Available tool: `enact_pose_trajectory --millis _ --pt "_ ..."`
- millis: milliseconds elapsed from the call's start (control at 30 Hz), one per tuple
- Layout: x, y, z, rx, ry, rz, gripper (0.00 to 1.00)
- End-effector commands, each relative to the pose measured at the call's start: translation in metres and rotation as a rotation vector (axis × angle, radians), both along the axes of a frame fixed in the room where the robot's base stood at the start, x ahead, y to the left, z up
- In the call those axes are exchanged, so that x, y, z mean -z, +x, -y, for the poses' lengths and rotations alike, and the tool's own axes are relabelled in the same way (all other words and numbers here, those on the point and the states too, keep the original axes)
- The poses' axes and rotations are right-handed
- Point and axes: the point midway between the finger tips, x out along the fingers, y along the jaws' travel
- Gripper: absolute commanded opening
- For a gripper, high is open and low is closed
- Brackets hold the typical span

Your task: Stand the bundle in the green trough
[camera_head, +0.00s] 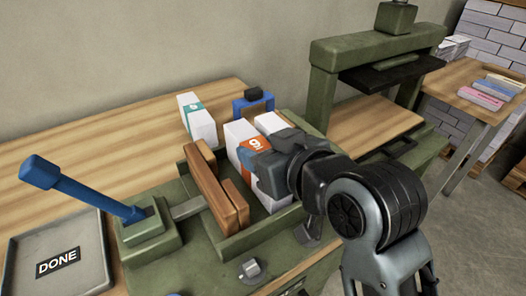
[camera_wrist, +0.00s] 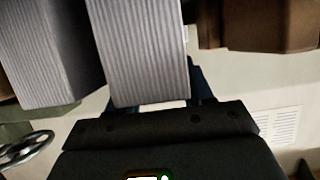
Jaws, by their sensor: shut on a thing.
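My gripper (camera_head: 272,160) is shut on a white paper bundle with an orange label (camera_head: 251,150), which it holds upright at the green trough (camera_head: 262,232). The bundle's lower end is down between the trough's walls; whether it touches the floor is hidden. In the wrist view, the striped page edges of the bundle (camera_wrist: 140,50) rise in front of the dark gripper body (camera_wrist: 155,130). Another white block (camera_head: 270,122) shows just behind it, and a second striped block (camera_wrist: 45,55) stands beside it in the wrist view.
Brown wooden press blocks (camera_head: 212,188) stand left of the bundle, with a blue-handled lever (camera_head: 80,190) beyond. A white bundle with a teal label (camera_head: 197,118) stands behind the trough, near a blue frame (camera_head: 240,107). A grey DONE tray (camera_head: 60,255) is at left; a green press (camera_head: 325,85) at right.

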Motion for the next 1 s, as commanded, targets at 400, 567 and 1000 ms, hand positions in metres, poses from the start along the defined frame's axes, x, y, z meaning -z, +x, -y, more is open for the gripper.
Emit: enact_pose_trajectory --millis 400,567,1000 --pt "0.006 0.0 0.0 0.001 0.001 0.003 0.05" --pt "0.007 0.0 0.0 0.0 0.001 0.001 0.62" --pt "-0.002 -0.013 0.009 0.002 0.0 0.002 0.62"
